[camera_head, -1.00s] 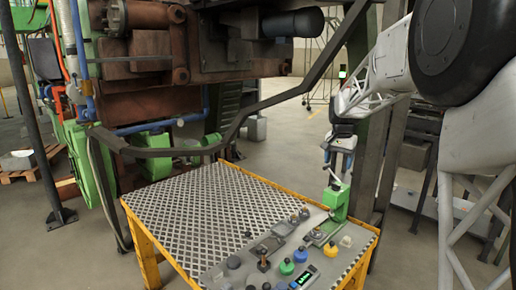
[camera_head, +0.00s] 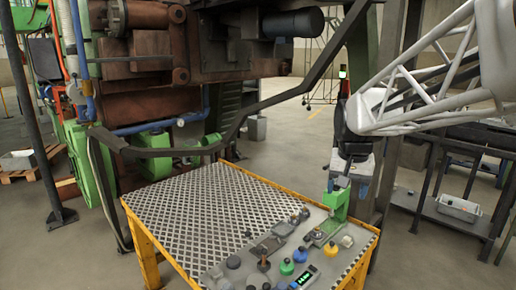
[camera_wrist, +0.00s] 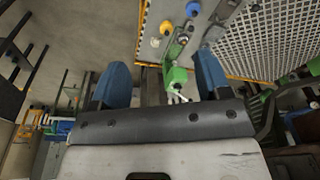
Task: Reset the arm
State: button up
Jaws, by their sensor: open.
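My gripper (camera_head: 349,188) hangs at the right of the head view, by the back right corner of the control table (camera_head: 190,195). It is open and its fingers point down. In the wrist view the two blue fingers of my gripper (camera_wrist: 161,72) stand wide apart with nothing held between them. A green lever housing (camera_head: 336,205) stands on the control panel just below the gripper. The same green lever housing (camera_wrist: 177,76) shows between the fingers in the wrist view. I cannot tell the exact gap to it.
The panel bears several knobs, among them a blue knob (camera_head: 300,255), a green knob (camera_head: 286,268) and a yellow knob (camera_head: 329,253). A dark bent rail (camera_head: 270,101) runs behind the table. Furnace machinery (camera_head: 150,60) fills the back left. A shelf (camera_head: 430,210) stands at right.

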jog(key=s+a+f+n, duration=0.1)
jog(key=s+f, duration=0.3)
jog(key=s, duration=0.9)
jog(key=s+a+f+n+t, duration=0.1)
jog(key=s+f, duration=0.3)
jog(key=s, duration=0.9)
jog(key=shift+a+n, duration=0.65)
jog(key=shift+n, duration=0.05)
